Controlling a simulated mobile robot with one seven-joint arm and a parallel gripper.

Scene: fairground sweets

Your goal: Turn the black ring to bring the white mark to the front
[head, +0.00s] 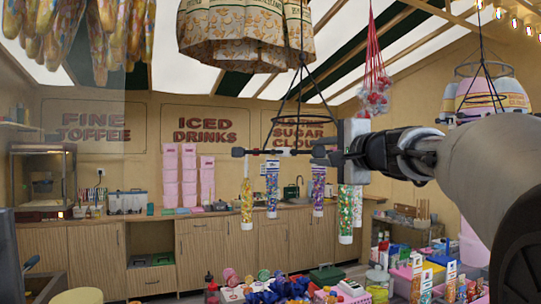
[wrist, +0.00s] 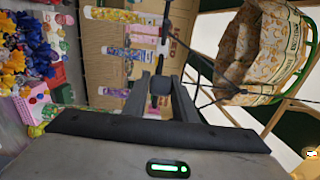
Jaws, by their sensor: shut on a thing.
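The black ring (head: 285,152) hangs level on thin dark rods in the head view, seen nearly edge-on. Clear tubes of coloured sweets hang below it, among them a yellow one (head: 247,203) and a purple one (head: 318,190). A dark knob (head: 238,152) sticks out at its left. My gripper (head: 322,152) reaches in from the right at the ring's right side. In the wrist view, my gripper (wrist: 161,82) is shut on a dark knob (wrist: 158,78) of the ring.
A patterned bag (head: 245,30) hangs above the ring. Red net bags (head: 373,90) and a second hanging ring with pink and white bags (head: 485,90) are to the right. Below stands a crowded display of sweets and boxes (head: 410,280). A counter (head: 285,240) runs along the back.

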